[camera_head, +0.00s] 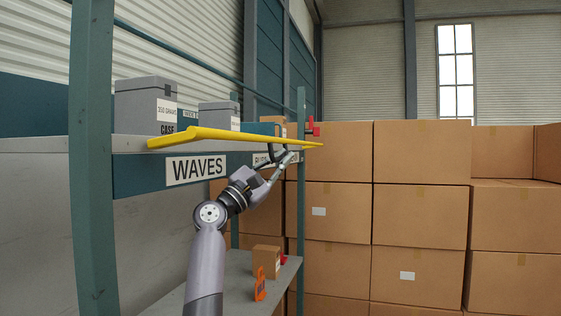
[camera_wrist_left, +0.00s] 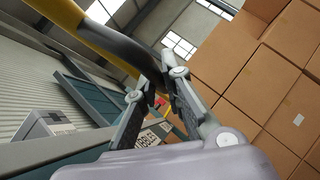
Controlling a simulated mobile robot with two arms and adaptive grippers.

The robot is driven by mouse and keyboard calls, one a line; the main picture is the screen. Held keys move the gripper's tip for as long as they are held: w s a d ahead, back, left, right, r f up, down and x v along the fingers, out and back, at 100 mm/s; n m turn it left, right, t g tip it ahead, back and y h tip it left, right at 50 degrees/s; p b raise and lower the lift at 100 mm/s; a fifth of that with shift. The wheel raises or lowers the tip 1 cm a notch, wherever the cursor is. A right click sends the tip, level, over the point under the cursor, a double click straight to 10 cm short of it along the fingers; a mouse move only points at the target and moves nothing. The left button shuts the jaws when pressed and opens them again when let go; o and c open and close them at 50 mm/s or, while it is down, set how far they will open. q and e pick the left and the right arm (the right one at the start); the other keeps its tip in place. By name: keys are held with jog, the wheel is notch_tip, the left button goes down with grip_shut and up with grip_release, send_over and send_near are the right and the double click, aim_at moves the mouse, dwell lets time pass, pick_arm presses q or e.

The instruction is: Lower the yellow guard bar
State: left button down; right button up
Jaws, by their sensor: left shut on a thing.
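The yellow guard bar (camera_head: 245,136) runs lengthwise in front of the upper shelf, at about shelf height, tilted slightly in the head view. It also shows at the top left of the left wrist view (camera_wrist_left: 66,14). A dark curved handle (camera_wrist_left: 122,47) hangs from the bar. My left gripper (camera_head: 284,158) reaches up from below near the bar's far end and is shut on this handle. In the left wrist view its fingers (camera_wrist_left: 155,85) are at the handle, whose gripped end is partly hidden by them. My right gripper is in neither view.
The teal-framed shelf (camera_head: 90,170) carries grey boxes (camera_head: 146,103) above and a small carton (camera_head: 266,261) with an orange item (camera_head: 260,285) below. Stacked cartons (camera_head: 420,152) fill the right side.

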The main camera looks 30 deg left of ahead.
pick_arm(q)
jog(key=c, duration=1.7)
grip_release()
jog(key=shift+r, duration=0.15)
